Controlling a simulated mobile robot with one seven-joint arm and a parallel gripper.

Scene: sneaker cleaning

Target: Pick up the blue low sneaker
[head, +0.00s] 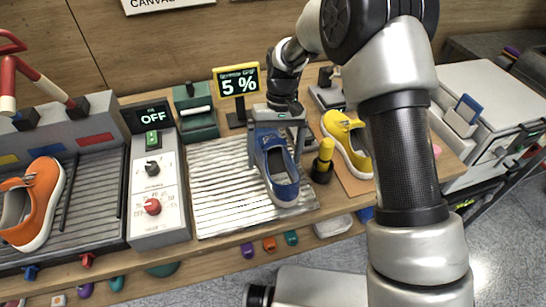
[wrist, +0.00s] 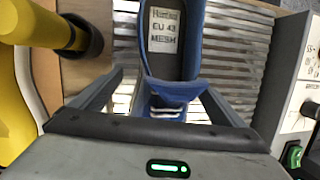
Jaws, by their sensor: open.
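I cannot tell whether either finger touches the shoe.
A yellow sneaker (head: 347,143) and a yellow-handled tool in a dark holder (head: 322,170) stand close on the right. A control box (head: 158,200) with a red knob is on the left. The ribbed panel (head: 222,190) is bare left of the shoe.

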